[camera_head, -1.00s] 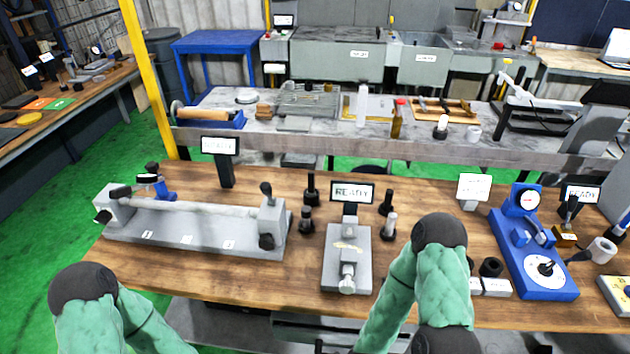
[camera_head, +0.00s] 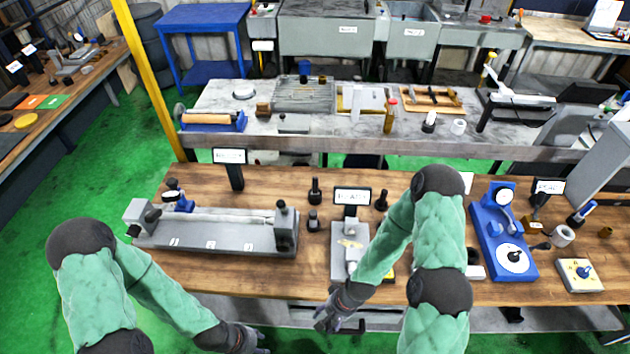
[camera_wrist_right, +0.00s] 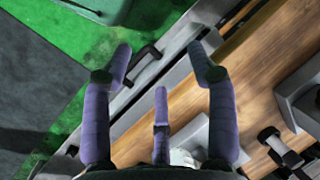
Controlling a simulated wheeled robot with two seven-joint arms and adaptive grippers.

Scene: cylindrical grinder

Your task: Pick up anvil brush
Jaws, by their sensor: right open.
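I cannot single out the anvil brush with certainty. Small dark upright pieces, one (camera_head: 315,190) behind another (camera_head: 314,220), stand left of the middle grey fixture (camera_head: 340,262). A blue-handled piece (camera_head: 582,212) at the bench's right is too small to name surely. My right gripper (camera_head: 338,318) is low at the bench's front edge, in front of that fixture. In the right wrist view its purple fingers (camera_wrist_right: 160,65) are spread and empty, above the bench edge. My left gripper (camera_head: 248,342) is at the bottom edge, below the bench front; its fingers are mostly cut off.
A long grey fixture with a bar (camera_head: 215,230) fills the bench's left. A blue gauge stand (camera_head: 503,245) and a yellowish plate (camera_head: 590,283) are at the right. A drawer handle (camera_wrist_right: 138,70) is beneath the gripper. Bare wood (camera_head: 200,278) shows at the front left.

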